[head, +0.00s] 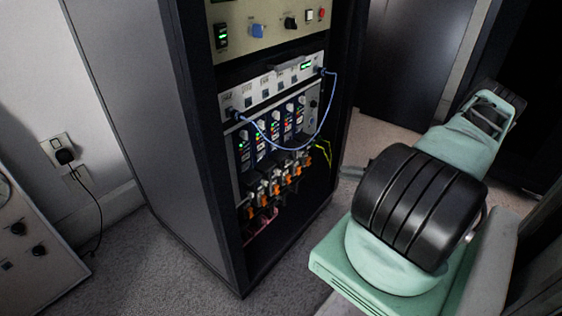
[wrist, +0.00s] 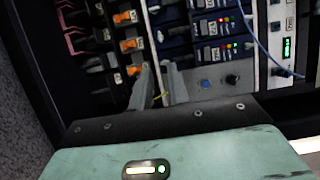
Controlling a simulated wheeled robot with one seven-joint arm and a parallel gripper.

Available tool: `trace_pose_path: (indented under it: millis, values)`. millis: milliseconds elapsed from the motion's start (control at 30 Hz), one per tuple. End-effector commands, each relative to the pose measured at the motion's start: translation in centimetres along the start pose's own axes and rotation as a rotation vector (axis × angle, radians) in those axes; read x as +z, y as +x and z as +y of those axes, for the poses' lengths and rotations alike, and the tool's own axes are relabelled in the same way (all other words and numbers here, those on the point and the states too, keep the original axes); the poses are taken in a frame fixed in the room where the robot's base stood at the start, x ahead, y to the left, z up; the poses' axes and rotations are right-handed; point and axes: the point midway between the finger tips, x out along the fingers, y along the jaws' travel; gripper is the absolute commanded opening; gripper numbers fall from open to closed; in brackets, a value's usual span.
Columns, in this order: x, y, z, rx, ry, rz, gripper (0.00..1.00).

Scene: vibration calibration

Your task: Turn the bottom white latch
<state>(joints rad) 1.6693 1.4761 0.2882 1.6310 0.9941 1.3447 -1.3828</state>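The dark rack (head: 175,150) holds a row of upright modules (head: 270,135) with green and red lights, pale knobs along the top and orange levers below. In the wrist view, which is turned on its side, small pale latch-like parts (wrist: 158,37) show at the modules' ends beside the orange levers (wrist: 128,44). I cannot tell for certain which is the bottom white latch. My gripper (wrist: 160,85) points at the rack with two grey fingers a little apart and nothing visibly held. It is in front of the lower modules; contact is unclear. I cannot make out the gripper in the head view.
A blue cable (head: 325,115) loops across the modules from the panel above. Yellow cables (head: 324,150) hang at the rack's right side. A knobbed box (head: 30,245) and a wall outlet (head: 58,148) are at left. Carpet (head: 165,275) in front is clear.

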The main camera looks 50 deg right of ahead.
Motion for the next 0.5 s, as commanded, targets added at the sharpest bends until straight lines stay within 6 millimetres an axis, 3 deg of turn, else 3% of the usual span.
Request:
trace_pose_path:
  millis: [167,500]
  values:
    - [-0.1,0.7,0.2,-0.006,-0.003,0.010,0.17]
    - [-0.1,7.2,0.3,-0.005,-0.002,0.006,0.17]
